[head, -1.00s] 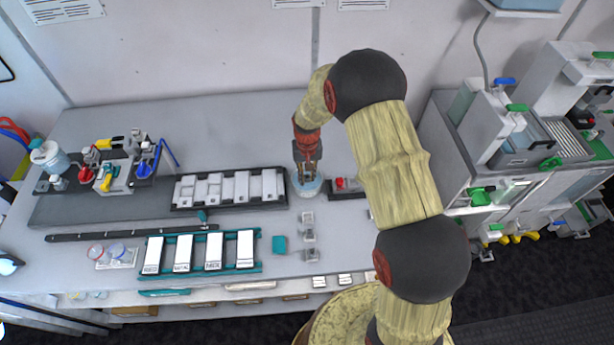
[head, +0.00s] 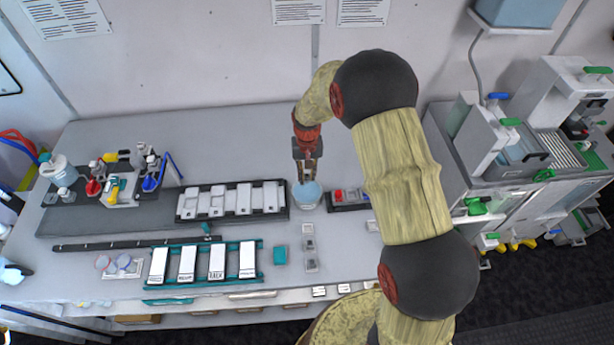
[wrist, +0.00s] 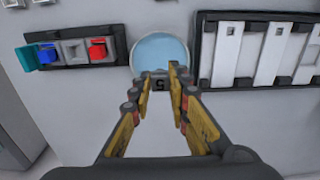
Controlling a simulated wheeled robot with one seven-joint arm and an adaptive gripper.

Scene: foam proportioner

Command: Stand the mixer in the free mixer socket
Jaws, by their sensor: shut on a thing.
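My gripper (head: 308,172) is above the back edge of the pale blue round cup (head: 307,194). Its fingers (wrist: 160,84) are shut on a small dark grey piece (wrist: 160,79), which I take for the mixer. The rest of the mixer is hidden behind the fingers. In the wrist view the cup (wrist: 160,52) lies just beyond the fingertips. Which socket is the free mixer socket is unclear. A dark holder (wrist: 75,48) beside the cup has a blue piece, a grey middle place that looks empty, and a red piece.
A black rack with white plates (head: 231,201) stands left of the cup. A teal rack of labelled plates (head: 203,263) lies nearer me. Small grey blocks (head: 309,244) stand in front of the cup. A station with coloured handles (head: 122,180) is at far left. The bench behind the cup is clear.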

